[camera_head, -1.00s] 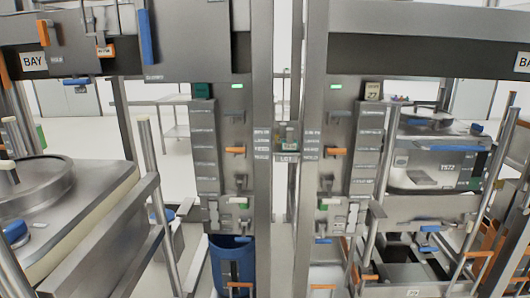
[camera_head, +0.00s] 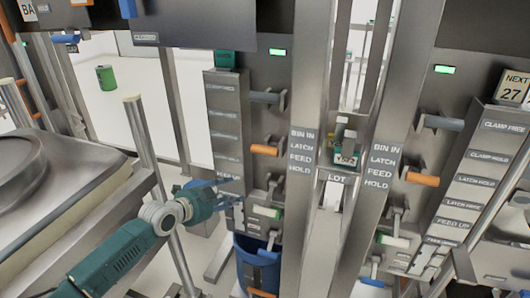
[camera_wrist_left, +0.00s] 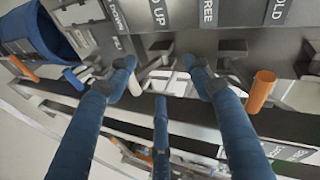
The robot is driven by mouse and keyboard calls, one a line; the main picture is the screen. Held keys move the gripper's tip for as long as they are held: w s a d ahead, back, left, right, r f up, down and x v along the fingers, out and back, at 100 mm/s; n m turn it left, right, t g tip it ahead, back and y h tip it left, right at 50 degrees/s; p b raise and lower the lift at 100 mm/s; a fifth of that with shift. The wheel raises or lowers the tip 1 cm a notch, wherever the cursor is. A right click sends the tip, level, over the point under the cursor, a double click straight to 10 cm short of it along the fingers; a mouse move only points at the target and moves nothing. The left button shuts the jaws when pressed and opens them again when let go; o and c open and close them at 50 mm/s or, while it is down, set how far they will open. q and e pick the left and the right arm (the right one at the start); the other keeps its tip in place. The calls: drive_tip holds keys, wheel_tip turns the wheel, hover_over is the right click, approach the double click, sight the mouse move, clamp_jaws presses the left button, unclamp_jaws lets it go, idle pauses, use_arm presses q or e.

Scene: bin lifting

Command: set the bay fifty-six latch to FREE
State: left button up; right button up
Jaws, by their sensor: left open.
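The left post panel (camera_head: 265,120) carries a column of levers beside a plate of labels. It has a grey lever (camera_head: 264,97), an orange lever (camera_head: 264,150) below it, and a white-and-green handle (camera_head: 265,212) lower down. A strip (camera_head: 301,152) reads BIN IN, LATCH, FEED, HOLD. The bay sign (camera_head: 28,10) is cut off, so I cannot tell the bay number. My left gripper (camera_head: 228,194) is open, left of the lower levers and below the orange one. In the left wrist view its fingers (camera_wrist_left: 160,68) are apart before brackets, with the orange lever (camera_wrist_left: 262,90) to their right. My right gripper is out of view.
A similar right panel (camera_head: 430,110) has its own orange lever (camera_head: 421,179). A blue bin (camera_head: 258,262) stands below the left panel. A round-topped vessel (camera_head: 50,190) and a slanted rail post (camera_head: 150,150) stand at left, near my left arm.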

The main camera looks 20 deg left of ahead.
use_arm(q)
wheel_tip(320, 180, up, 8)
drive_tip(key=d+m+h, duration=0.1)
drive_tip(key=d+m, duration=0.1)
drive_tip(key=m, duration=0.1)
drive_tip(key=m+h, duration=0.2)
approach(262, 153)
drive_tip(key=shift+t, duration=0.4)
drive_tip(key=x, duration=0.7)
drive_tip(key=b+x, duration=0.1)
drive_tip(key=x, duration=0.2)
drive_tip(key=shift+d+f, duration=0.1)
drive_tip(key=shift+f, duration=0.3)
drive_tip(key=shift+w+d+f, duration=0.15)
drive_tip(key=shift+w+d, duration=0.05)
drive_tip(key=shift+w, duration=0.3)
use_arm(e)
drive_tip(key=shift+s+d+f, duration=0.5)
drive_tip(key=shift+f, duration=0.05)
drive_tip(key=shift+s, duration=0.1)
use_arm(q)
clamp_jaws()
drive_tip(key=shift+d, duration=0.1)
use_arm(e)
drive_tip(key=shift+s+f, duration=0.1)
